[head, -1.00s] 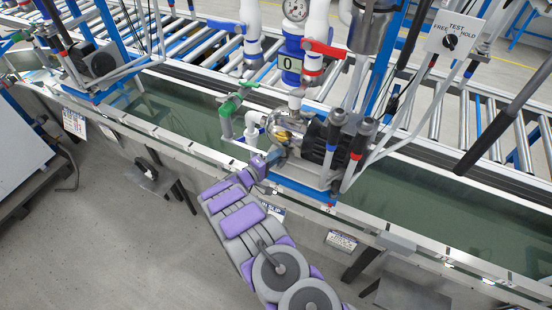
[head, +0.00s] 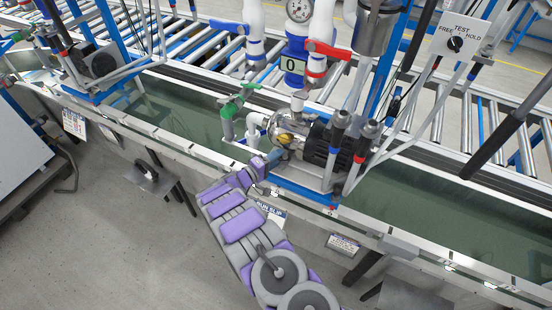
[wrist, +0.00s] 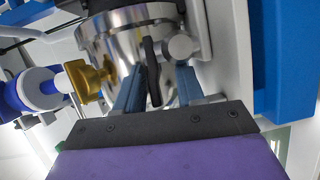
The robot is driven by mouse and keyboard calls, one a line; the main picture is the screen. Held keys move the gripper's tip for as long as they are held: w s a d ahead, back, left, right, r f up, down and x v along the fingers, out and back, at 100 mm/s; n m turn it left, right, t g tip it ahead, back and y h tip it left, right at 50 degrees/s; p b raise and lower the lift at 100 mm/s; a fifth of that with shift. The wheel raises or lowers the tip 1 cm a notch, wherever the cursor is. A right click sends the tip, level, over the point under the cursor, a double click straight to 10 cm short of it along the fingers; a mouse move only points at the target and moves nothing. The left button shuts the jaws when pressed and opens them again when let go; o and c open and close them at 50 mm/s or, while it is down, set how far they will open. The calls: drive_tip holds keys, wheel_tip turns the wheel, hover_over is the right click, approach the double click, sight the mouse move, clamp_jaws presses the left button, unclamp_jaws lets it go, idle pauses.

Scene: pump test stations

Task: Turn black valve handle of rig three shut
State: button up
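The black valve handle (wrist: 151,65) is a slim upright lever in front of the round silver pump housing (wrist: 120,40) in the wrist view. My gripper (wrist: 158,88) is open, with one blue-grey finger to each side of the handle's lower part. I cannot tell whether either finger touches it. In the head view my gripper (head: 266,162) is at the front of the pump (head: 300,135), and the black handle cannot be made out there. No rig number can be read at this pump.
A brass fitting (wrist: 88,80) with a blue-and-white pipe is left of the fingers. A green-handled valve (head: 238,98) and a red-handled valve (head: 325,48) are near the pump. A FREE/TEST/HOLD switch box (head: 457,42) is at upper right. The green trough (head: 430,215) is open to the right.

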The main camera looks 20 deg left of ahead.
drive_tip(key=shift+d+r, duration=0.1)
drive_tip(key=shift+r, duration=0.05)
drive_tip(key=shift+s, duration=0.25)
drive_tip(key=f+p+v, duration=0.1)
drive_tip(key=p+v, duration=0.1)
drive_tip(key=v, duration=1.5)
drive_tip(key=shift+r+p, duration=0.3)
drive_tip(key=shift+p, duration=0.1)
drive_tip(key=shift+o, duration=0.3)
